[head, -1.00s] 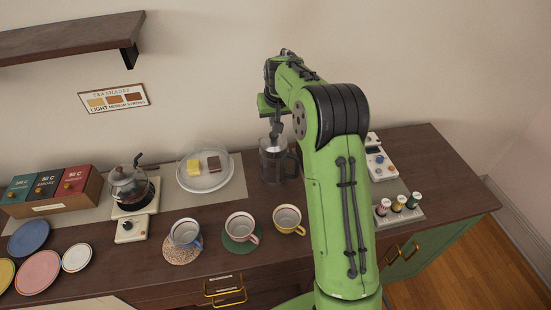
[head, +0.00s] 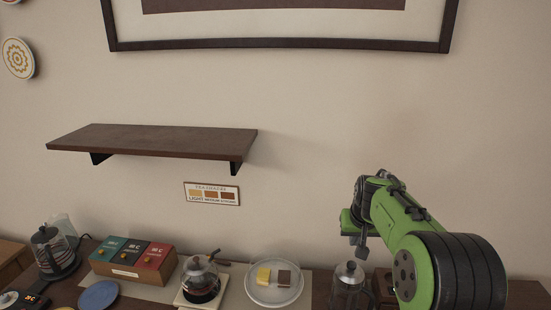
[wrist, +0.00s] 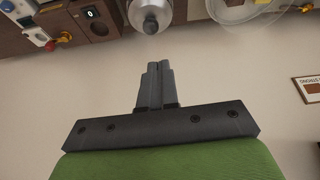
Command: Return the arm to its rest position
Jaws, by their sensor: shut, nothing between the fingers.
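My green arm (head: 415,235) rises at the right of the head view, bent at a black-banded joint. My gripper (head: 360,240) points down at its far end, above and beside the French press (head: 350,285). In the wrist view my gripper (wrist: 155,68) has its two grey fingers together with nothing between them. The press's lid and knob (wrist: 150,18) show just beyond the fingertips, apart from them. The lower part of the press is cut off in the head view.
A wall shelf (head: 150,140) juts out at the left. The counter holds a plate (head: 274,300) with two blocks, a glass teapot (head: 199,272), a box of tea packs (head: 133,258) and a dark kettle (head: 52,248). The wall above my arm is clear up to a framed picture (head: 280,44).

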